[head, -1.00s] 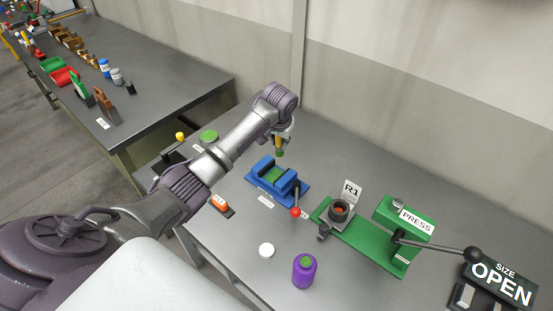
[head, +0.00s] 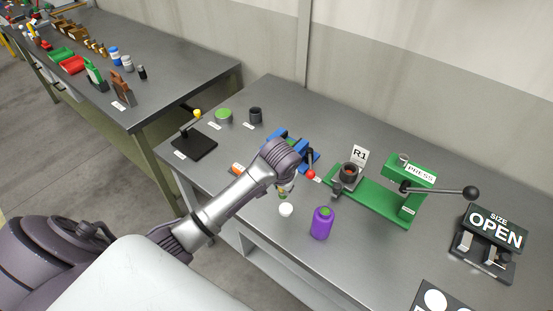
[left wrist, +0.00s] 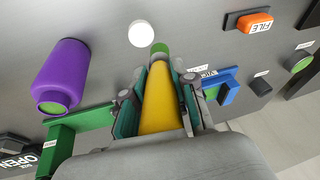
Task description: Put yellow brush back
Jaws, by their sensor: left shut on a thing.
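My left gripper (head: 284,190) is shut on the yellow brush (left wrist: 160,108). In the left wrist view the gripper (left wrist: 161,75) has a finger on each side of the yellow body, which has a green end (left wrist: 159,49). In the head view the wrist mostly hides the brush, and only a small part shows below it, above the bench near the white disc (head: 286,210). A black cup (head: 255,115) stands empty-looking at the back left of the bench. My right gripper is not in view.
The purple bottle (head: 322,224) stands right of my gripper. The blue vice (head: 312,158) is behind the wrist, and the green press (head: 405,190) is to the right. An orange file block (head: 238,168), green disc (head: 223,115) and black stand (head: 193,145) are left.

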